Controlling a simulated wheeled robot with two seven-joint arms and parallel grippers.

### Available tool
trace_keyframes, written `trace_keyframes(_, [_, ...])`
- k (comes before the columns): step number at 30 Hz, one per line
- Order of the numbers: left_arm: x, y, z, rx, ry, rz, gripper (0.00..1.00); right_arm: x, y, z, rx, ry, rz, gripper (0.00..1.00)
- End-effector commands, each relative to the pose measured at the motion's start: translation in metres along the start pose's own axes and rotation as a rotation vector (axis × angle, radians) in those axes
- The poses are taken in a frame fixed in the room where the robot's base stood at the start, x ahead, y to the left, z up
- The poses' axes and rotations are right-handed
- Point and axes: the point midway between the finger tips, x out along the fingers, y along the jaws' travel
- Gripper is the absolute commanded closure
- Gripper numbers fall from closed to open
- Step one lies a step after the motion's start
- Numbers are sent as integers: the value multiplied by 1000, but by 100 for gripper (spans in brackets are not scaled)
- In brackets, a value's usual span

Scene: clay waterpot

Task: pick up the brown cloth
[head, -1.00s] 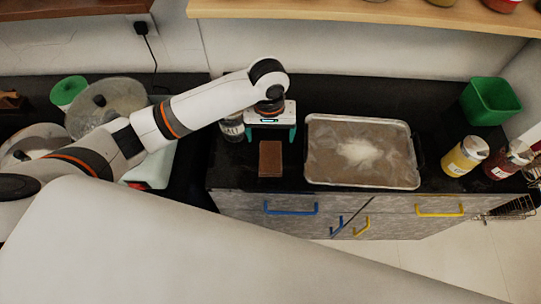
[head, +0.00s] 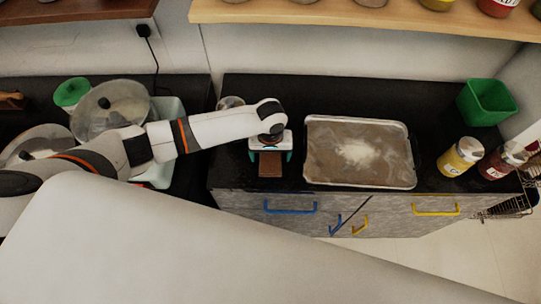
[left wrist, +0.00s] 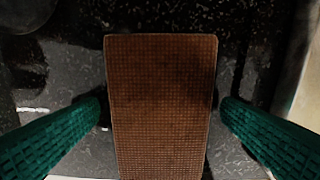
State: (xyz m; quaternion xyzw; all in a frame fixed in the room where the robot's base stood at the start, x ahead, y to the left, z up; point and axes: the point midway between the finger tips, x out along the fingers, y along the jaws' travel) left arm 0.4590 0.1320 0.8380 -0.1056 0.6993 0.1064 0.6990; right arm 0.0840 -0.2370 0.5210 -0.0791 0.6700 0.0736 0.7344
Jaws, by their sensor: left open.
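The brown cloth (head: 270,165) lies flat on the black counter, a small folded rectangle left of the metal tray. In the left wrist view the cloth (left wrist: 162,105) fills the middle, with a fine waffle texture. My left gripper (head: 270,157) is directly over the cloth, pointing down. Its green fingers are open, one on each side of the cloth, with a gap on both sides in the left wrist view (left wrist: 160,115). The far part of the cloth is hidden under the gripper in the head view. My right gripper is not in view.
A metal tray (head: 411,163) with pale powder stands just right of the cloth. A yellow-labelled jar (head: 460,158), a red jar (head: 497,163) and a green bin (head: 487,102) are at the right. Pots with lids (head: 108,110) are at the left. Drawers (head: 390,212) are below the counter.

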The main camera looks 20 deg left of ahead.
Motion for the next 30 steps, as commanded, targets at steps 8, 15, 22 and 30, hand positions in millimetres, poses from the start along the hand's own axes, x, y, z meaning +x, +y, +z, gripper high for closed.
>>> trace_keyframes(8, [3, 0, 0, 1, -1, -1, 16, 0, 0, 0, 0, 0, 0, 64])
trace_keyframes(15, [2, 0, 0, 1, -1, -1, 55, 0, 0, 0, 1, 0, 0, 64])
trace_keyframes(22, [2, 0, 0, 1, -1, -1, 61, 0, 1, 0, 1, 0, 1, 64])
trace_keyframes(30, [-28, -1, 1, 2, -4, -4, 61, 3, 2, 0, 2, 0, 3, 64])
